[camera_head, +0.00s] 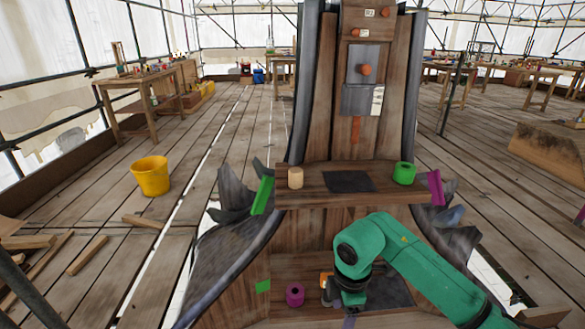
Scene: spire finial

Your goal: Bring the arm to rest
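A green arm of mine comes in from the lower right, bends at its elbow and reaches down over the lower shelf (263,300) of the wooden spire. Its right gripper (343,300) is at the dark square on that shelf, mostly hidden behind the green wrist, so its fingers do not show clearly. A small orange thing (326,279) shows beside the wrist; I cannot tell whether it is touched. A magenta ring (295,295) lies on the shelf to the left of the gripper. My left gripper is not in view.
The upper shelf (325,198) holds a tan cylinder (295,177), a green ring (404,173) and a dark square. Orange knobs (365,70) sit on the upright panel. A yellow bucket (151,176) and loose planks (88,255) lie on the left floor.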

